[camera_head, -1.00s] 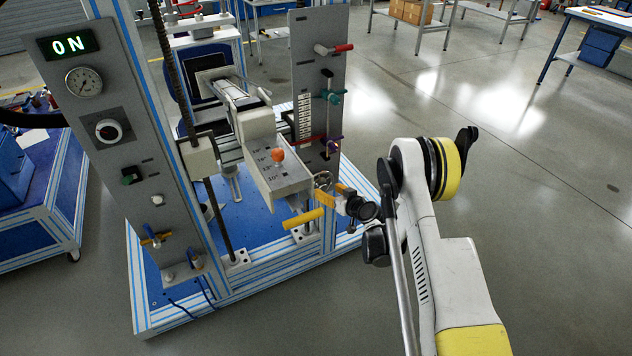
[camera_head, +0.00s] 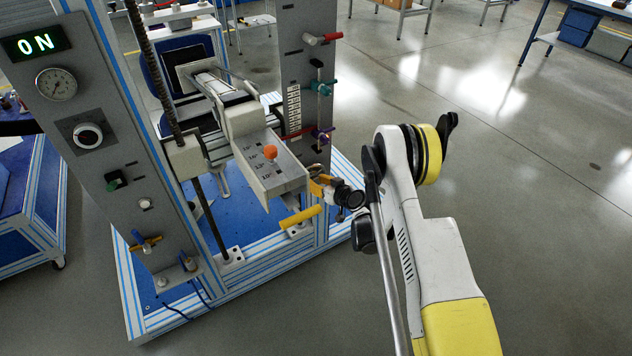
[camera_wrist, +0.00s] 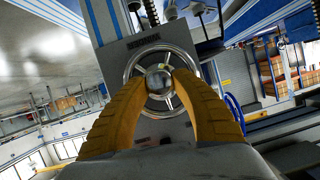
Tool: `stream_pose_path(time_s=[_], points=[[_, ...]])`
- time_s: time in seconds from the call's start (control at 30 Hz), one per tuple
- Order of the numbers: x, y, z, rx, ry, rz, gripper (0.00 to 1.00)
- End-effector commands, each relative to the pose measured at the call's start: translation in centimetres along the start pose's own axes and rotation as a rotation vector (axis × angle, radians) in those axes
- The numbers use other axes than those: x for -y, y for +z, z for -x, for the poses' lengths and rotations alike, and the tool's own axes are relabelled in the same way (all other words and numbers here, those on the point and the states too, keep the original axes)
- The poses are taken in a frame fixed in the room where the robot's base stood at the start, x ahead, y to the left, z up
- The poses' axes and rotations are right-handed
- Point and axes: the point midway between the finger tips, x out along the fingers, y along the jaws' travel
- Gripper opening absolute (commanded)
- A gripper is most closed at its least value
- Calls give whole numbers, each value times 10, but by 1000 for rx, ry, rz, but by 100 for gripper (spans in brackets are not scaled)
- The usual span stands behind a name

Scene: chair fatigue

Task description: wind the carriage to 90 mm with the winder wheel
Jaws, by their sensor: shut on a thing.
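The winder wheel (camera_wrist: 131,66) is a chrome ring with spokes and a round hub, on a grey panel in the wrist view. My gripper (camera_wrist: 160,79) has its two yellow fingers shut on the wheel's hub. In the head view my gripper (camera_head: 322,187) is at the low part of the right-hand panel, where it largely hides the wheel. A white scale (camera_head: 293,108) stands on that panel with a red pointer (camera_head: 299,133) low beside it; its figures are too small to read. I cannot tell which part is the carriage.
A grey box with an orange knob (camera_head: 270,152) and a yellow handle (camera_head: 300,216) stick out just left of my gripper. Teal (camera_head: 322,87) and red (camera_head: 333,37) handles sit above on the panel. Open floor lies right.

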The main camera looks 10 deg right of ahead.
Motion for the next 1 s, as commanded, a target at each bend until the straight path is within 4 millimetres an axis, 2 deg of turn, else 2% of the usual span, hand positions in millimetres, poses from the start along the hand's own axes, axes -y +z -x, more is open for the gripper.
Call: stream_pose_path(time_s=[0.33,1.0], points=[[-2,-1,-1,-2,-49,-123,1],[-4,0,-1,-3,-255,-618,2]])
